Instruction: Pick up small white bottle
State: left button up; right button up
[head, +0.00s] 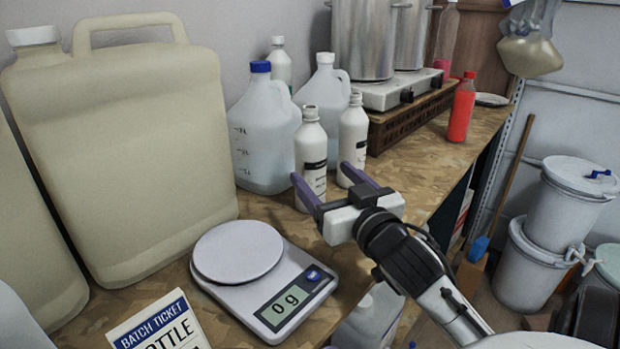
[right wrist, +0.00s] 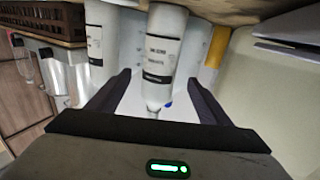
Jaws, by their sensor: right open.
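A small white bottle (head: 311,153) with a black-banded label and pale cap stands upright on the counter. A second like bottle (head: 353,135) stands just to its right and a little behind. My right gripper (head: 321,174) is open and empty, with its two dark fingers pointing at the bottles. In the right wrist view, which looks upside down, the near bottle (right wrist: 162,48) lies between the fingers' lines, apart from both; the other bottle (right wrist: 96,35) is off to the left. How far the fingertips are from the near bottle is hard to tell. My left gripper is not in view.
A blue-capped jug (head: 265,135) and another jug (head: 326,86) stand close behind the bottles. A scale (head: 262,275) reading 0 g and a big beige canister (head: 130,140) are to the left. A hotplate (head: 395,92) with pots and a red bottle (head: 461,108) stand further right.

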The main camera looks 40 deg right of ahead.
aim_at(318, 168)
jog(key=shift+w+d+r, duration=0.1)
jog(key=shift+w+d, duration=0.05)
jog(key=shift+w, duration=0.2)
jog(key=p+x, duration=0.1)
jog(key=x, duration=0.2)
jog(key=shift+w+d, duration=0.15)
jog(key=shift+w, duration=0.2)
jog(key=shift+w+d, duration=0.15)
jog(key=shift+w, duration=0.25)
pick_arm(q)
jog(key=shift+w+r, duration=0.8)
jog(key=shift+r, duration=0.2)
pick_arm(e)
jog(key=c, duration=1.5)
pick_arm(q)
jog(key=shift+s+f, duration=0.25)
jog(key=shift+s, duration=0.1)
pick_arm(e)
jog(key=shift+c, duration=0.4)
